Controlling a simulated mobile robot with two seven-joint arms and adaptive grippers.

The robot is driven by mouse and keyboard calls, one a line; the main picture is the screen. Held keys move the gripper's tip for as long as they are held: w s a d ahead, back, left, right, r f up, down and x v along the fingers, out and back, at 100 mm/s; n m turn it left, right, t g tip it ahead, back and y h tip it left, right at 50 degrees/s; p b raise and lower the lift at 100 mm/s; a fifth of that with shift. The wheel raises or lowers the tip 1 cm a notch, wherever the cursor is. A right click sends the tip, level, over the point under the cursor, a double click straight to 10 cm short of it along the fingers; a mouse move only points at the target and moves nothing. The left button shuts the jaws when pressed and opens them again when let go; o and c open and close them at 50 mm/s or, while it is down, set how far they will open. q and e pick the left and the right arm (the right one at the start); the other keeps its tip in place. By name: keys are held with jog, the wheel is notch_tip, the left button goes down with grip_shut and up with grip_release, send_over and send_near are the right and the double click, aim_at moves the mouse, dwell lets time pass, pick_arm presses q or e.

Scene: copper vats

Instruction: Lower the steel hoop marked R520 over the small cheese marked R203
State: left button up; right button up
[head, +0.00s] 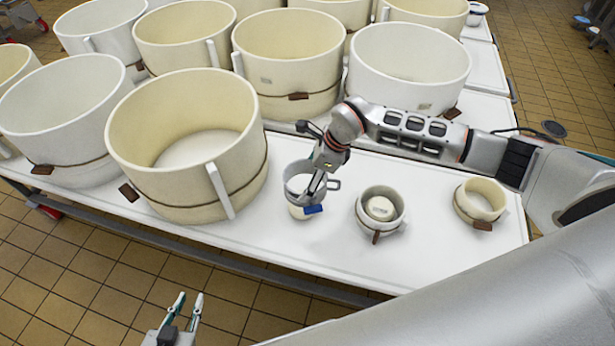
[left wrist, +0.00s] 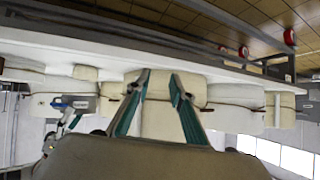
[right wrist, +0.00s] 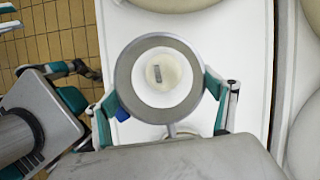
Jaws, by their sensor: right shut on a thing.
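A grey steel hoop (head: 296,172) with a blue tag (head: 313,209) is held by my right gripper (head: 317,187), which is shut on it. A small pale cheese (head: 299,212) shows under the hoop on the white table. In the right wrist view the cheese (right wrist: 170,82) with a dark label shows through the hoop (right wrist: 127,72), roughly in its middle. The hoop seems to be above the cheese or around its top; I cannot tell exactly. Markings are unreadable. My left gripper (head: 184,312) is open and empty, off the table's front edge.
Further right stands a small cream hoop (head: 466,208) with a brown tag. Several large cream and white hoops stand left and behind, the nearest (head: 185,190) close to the held hoop.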

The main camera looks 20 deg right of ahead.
jog(key=shift+d+b+x, duration=0.15)
jog(key=shift+b+x, duration=0.6)
jog(key=shift+x, duration=0.35)
jog(key=shift+d+b+x, duration=0.2)
jog(key=shift+b+x, duration=0.5)
jog(key=shift+x, duration=0.35)
jog(key=shift+s+f+b, duration=0.1)
jog(key=shift+f+b, duration=0.85)
jog(key=shift+f, duration=0.95)
jog(key=shift+f+b, duration=0.4)
jog(key=shift+f, duration=0.75)
pick_arm(q)
jog(key=f, duration=0.1)
jog(key=a+f, duration=0.1)
jog(key=f, duration=0.1)
jog(key=w+f, duration=0.1)
jog(key=shift+a+f, duration=0.2)
jog(key=shift+a, duration=0.2)
jog(key=shift+s, duration=0.2)
pick_arm(e)
jog(key=shift+f, duration=0.1)
pick_arm(q)
jog(key=shift+s+d+f, duration=0.1)
jog(key=shift+s+f, duration=0.35)
jog(key=shift+s, duration=0.05)
pick_arm(e)
jog(key=shift+f, duration=0.1)
